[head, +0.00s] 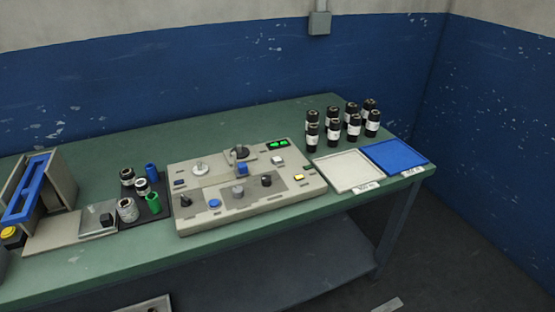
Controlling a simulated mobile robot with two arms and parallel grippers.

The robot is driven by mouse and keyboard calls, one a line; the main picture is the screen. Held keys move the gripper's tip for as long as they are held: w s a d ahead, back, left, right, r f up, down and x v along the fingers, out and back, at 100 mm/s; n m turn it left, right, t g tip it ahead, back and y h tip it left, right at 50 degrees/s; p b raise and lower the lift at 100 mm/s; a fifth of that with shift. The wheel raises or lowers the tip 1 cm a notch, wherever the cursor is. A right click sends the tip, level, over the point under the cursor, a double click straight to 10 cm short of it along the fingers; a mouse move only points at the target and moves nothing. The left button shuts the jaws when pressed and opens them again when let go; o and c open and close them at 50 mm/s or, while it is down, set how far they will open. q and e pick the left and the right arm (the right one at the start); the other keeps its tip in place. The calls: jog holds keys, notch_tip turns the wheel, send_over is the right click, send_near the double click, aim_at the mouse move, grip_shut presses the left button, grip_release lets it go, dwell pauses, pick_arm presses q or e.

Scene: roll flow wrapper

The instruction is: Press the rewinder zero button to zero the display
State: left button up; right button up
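The rewinder (250,205) is a beige console on the green bench, in the middle of the head view. Its small display (277,143) glows green at the back right corner; the digits are too small to read. Its top carries a round blue button (214,203), a yellow button (298,178), a whitish square button (277,160) and several dark knobs. The labels are too small to read, so I cannot tell which button is the zero button. Neither of my grippers is in view, and nothing covers the console.
A white tray (376,184) and a blue tray (424,164) lie right of the console, with several dark canisters (333,133) behind. Left are a dark rack (157,212) with rolls and a blue-topped device (26,190). The green bench (125,262) is clear along its front.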

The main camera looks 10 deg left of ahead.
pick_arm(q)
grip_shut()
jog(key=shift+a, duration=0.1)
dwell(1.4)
